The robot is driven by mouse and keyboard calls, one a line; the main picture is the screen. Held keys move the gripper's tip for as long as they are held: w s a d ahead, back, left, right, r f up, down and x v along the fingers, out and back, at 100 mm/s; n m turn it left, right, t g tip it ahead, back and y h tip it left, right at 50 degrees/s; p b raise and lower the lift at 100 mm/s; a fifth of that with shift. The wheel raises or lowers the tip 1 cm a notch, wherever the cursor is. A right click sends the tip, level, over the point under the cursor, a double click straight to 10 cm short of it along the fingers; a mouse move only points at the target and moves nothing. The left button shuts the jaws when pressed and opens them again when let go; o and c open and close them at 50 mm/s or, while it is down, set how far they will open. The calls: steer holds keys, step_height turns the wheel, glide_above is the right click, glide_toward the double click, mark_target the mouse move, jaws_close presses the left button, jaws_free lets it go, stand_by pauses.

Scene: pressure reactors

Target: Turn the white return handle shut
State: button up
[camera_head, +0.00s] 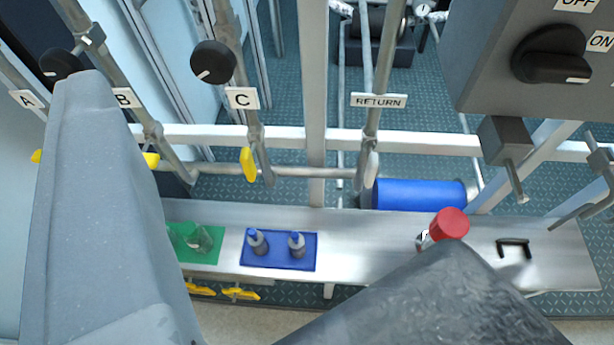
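The white return handle (371,167) sits low on the pipe that bears the RETURN label (379,101), right of the middle. It looks roughly in line with the pipe. My gripper (268,168) shows as two big fingers, a grey one at the left and a dark one at the lower right. They are wide apart with nothing held between them. The handle is beyond the fingers, above the dark finger's tip in the picture, and is not touched. The gripper's base is out of view.
Yellow handles (249,164) hang on the A, B and C pipes, with black knobs (213,62) above. A metal shelf (350,240) holds a green tray, a blue tray (279,265) with bottles and a red knob (450,223). A grey switch box (480,60) stands upper right.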

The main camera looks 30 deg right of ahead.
steer(key=w+d+f+m+h+b, duration=0.2)
steer(key=w+f, duration=0.2)
steer(key=f, duration=0.8)
steer(key=m+g+h, duration=0.1)
steer(key=m+h, duration=0.3)
steer(key=h, duration=0.5)
glide_toward(372, 172)
steer(key=b+x, duration=0.1)
steer(key=x, duration=0.9)
steer(key=shift+w+d, duration=0.1)
steer(key=shift+w, duration=0.05)
steer(key=shift+w+d, duration=0.3)
steer(key=shift+w, duration=0.15)
steer(key=shift+c, duration=0.3)
